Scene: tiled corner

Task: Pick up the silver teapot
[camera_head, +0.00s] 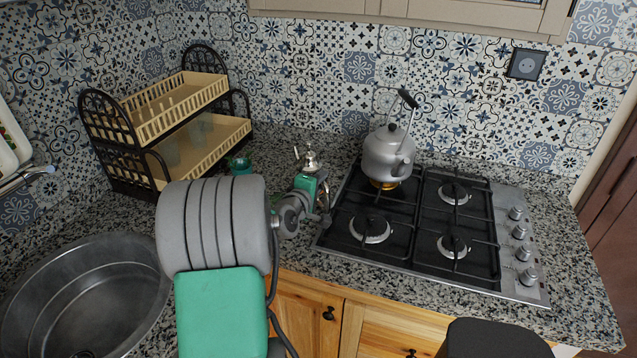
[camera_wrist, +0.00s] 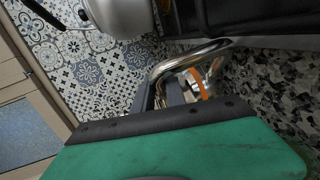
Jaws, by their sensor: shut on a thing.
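A small silver teapot (camera_head: 309,160) with a pointed lid is at my gripper, on the left side of the hob. Its lid and upper body show in the head view, and my gripper hides its lower part. My gripper (camera_head: 316,187) is shut on the teapot. In the wrist view, a curved shiny metal part (camera_wrist: 188,55), which looks like the teapot's handle or spout, rises beside the jaws. The green gripper body covers much of that view, so the exact grip is hidden. I cannot tell whether the teapot touches the counter.
A larger grey kettle (camera_head: 388,155) with a raised black-gripped handle stands on the hob (camera_head: 410,235), close right of the teapot. A two-tier dish rack (camera_head: 200,148) with glasses is at left, beside a small teal object (camera_head: 240,164). A round sink (camera_head: 85,295) is front left.

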